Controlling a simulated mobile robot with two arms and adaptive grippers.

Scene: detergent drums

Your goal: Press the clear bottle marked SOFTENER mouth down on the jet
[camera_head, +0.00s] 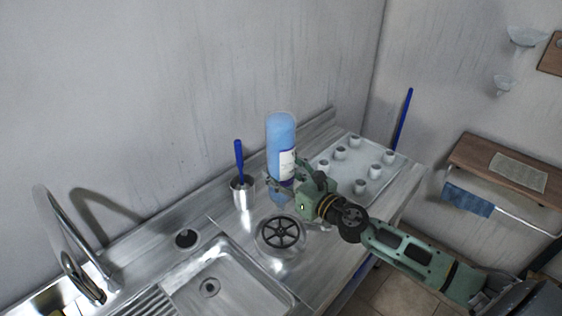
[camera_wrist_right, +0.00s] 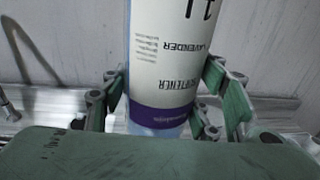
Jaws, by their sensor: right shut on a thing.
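The SOFTENER bottle (camera_head: 281,135), clear with blue contents and a white label, is held mouth down, base up; its label also shows upside down in the right wrist view (camera_wrist_right: 172,60). My right gripper (camera_head: 283,186) is shut around its lower part, with a finger on each side in the wrist view (camera_wrist_right: 165,105). The jet looks to be the round fitting with a black spoked grate (camera_head: 280,232) in the counter. The bottle's lower end shows just behind it in the head view and appears apart from it; the mouth is hard to make out. My left gripper is out of view.
A metal cup with a blue-handled brush (camera_head: 242,191) stands close left of the bottle. A tray with several upright pegs (camera_head: 340,178) lies to the right. The sink (camera_head: 225,285) and tap (camera_head: 75,245) are at the front left.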

